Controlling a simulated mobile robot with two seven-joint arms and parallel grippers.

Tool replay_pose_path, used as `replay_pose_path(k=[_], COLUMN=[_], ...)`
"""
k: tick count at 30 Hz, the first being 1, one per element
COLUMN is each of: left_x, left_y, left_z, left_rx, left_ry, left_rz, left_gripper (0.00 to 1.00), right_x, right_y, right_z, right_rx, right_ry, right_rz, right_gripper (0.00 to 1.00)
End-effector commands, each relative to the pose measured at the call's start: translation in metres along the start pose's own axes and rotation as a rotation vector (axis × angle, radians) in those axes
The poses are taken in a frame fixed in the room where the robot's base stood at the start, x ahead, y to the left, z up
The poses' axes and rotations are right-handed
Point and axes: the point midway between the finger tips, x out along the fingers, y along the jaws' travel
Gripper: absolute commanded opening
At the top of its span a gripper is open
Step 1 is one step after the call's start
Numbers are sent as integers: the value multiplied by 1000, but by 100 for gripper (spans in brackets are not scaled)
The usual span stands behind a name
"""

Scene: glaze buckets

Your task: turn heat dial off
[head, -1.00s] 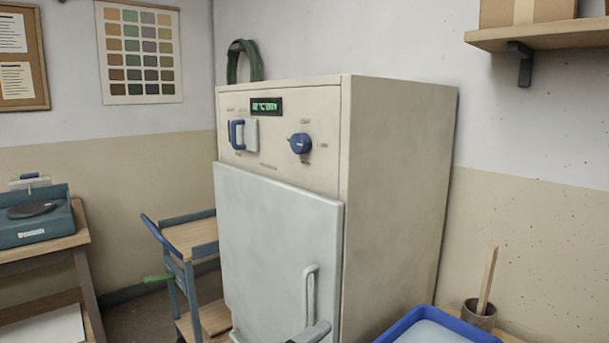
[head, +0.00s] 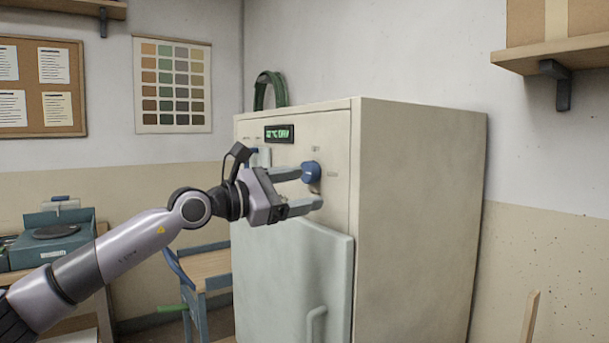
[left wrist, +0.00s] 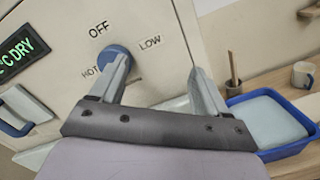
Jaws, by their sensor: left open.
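The blue heat dial (head: 311,171) sits on the upper front panel of the beige cabinet (head: 420,200). In the left wrist view the dial (left wrist: 112,57) has the labels OFF, LOW and HOT around it, and one finger covers part of it. Where its pointer faces is hidden. My left gripper (head: 306,188) is open at the panel, one finger level with the dial and the other below it. Nothing shows between the fingers. I cannot tell whether a finger touches the dial. My right gripper is not in view.
A green display (head: 279,134) glows above the dial. A blue-handled switch (left wrist: 18,112) shows left of the dial in the left wrist view. The cabinet's door (head: 285,275) is below. A blue tray (left wrist: 290,148) stands to the right on a wooden surface.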

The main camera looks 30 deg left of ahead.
Motion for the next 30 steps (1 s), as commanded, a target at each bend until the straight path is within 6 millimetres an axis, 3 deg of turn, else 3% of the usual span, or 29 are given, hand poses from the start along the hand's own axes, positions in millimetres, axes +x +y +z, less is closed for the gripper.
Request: replay_pose_path(k=[1,3,8,21,30], left_x=[-10,-20,-29,25,40], left_y=[18,36,54,59,60], left_z=[-1,-4,-8,-13,-17], left_rx=[62,125,184,183,184], left_ry=[40,89,141,141,141], left_rz=[27,51,75,75,75], left_gripper=[76,76,76,76,76], right_x=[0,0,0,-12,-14], right_y=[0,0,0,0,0], right_z=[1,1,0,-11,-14], right_rx=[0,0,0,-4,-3], right_ry=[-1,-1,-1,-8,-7], right_rz=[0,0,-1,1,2], right_gripper=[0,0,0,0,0])
